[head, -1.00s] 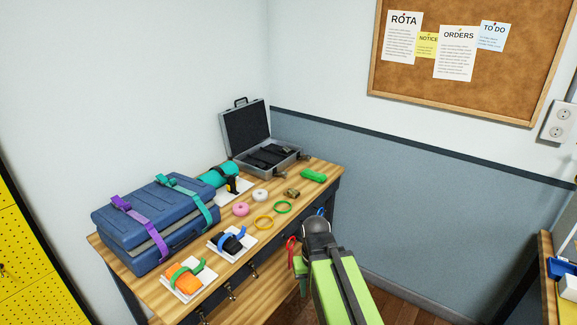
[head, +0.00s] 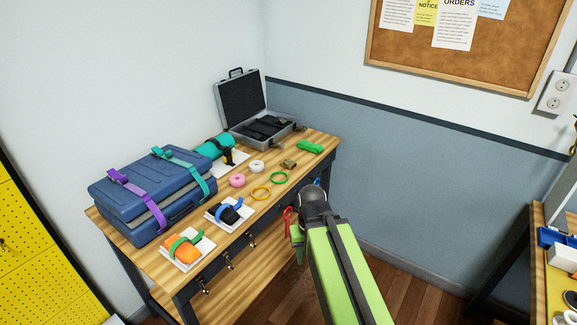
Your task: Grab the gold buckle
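The gold buckle (head: 289,164) looks like a small dull brass piece. It lies on the wooden workbench (head: 190,281) toward its far right end, between a white tape roll (head: 256,167) and a folded green strap (head: 310,147). My gripper (head: 298,237) is in front of the bench's front edge, lower in the picture than the buckle and apart from it. My own dark wrist joint and green arm cover much of it, so its opening is hidden.
A green ring (head: 279,178), a yellow ring (head: 261,193) and a pink roll (head: 237,180) lie near the buckle. An open grey case (head: 268,140) stands behind. A strapped blue suitcase (head: 150,205) fills the left. A red item (head: 288,218) hangs at the front edge.

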